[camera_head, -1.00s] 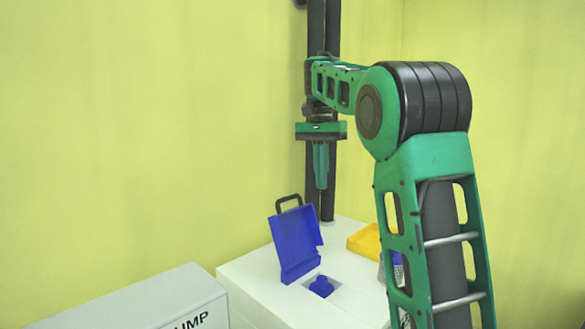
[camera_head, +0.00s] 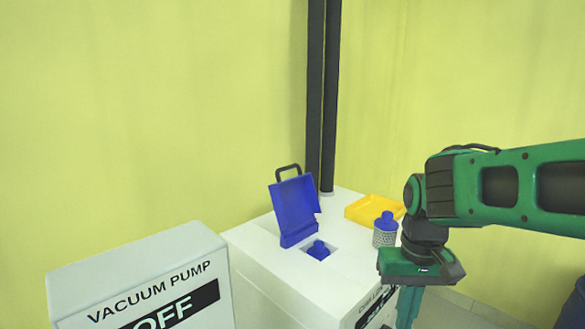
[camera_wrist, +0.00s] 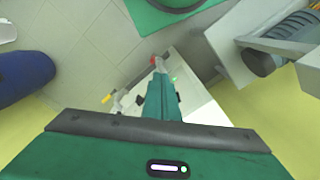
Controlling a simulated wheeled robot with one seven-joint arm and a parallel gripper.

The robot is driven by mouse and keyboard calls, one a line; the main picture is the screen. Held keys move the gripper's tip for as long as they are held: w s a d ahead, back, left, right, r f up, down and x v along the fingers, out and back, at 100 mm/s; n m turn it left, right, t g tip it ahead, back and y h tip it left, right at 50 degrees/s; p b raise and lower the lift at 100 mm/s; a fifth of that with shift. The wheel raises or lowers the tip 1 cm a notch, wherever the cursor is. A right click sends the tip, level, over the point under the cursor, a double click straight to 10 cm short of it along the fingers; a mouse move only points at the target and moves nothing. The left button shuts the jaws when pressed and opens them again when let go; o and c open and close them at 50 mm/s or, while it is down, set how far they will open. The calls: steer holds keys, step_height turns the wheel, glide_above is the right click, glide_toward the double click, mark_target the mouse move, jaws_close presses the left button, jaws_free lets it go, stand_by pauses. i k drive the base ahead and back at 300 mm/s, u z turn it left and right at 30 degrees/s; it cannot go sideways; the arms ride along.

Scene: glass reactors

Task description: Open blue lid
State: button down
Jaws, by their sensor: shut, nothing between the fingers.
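The blue lid (camera_head: 294,207) stands raised, leaning slightly back, at the back edge of a square opening in the white box top, with its black handle (camera_head: 288,170) uppermost. A blue knobbed piece (camera_head: 318,250) sits in the uncovered opening. My gripper (camera_head: 405,308) points down at the lower right, in front of the box's right side and clear of the lid. Its fingers are together and empty. The fingers also show in the wrist view (camera_wrist: 160,88); the blue lid cannot be made out there.
A mesh-sided cylinder with a blue top (camera_head: 385,232) stands on the box's right part, near my gripper. A yellow tray-like piece (camera_head: 374,208) lies behind it. A vacuum pump box (camera_head: 140,285) marked OFF stands at the left. Two dark pipes (camera_head: 323,100) rise behind.

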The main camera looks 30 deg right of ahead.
mark_target(295, 201)
steer(key=k, duration=1.1)
steer(key=z, duration=0.6)
steer(key=i, duration=1.45)
steer(key=u, duration=0.55)
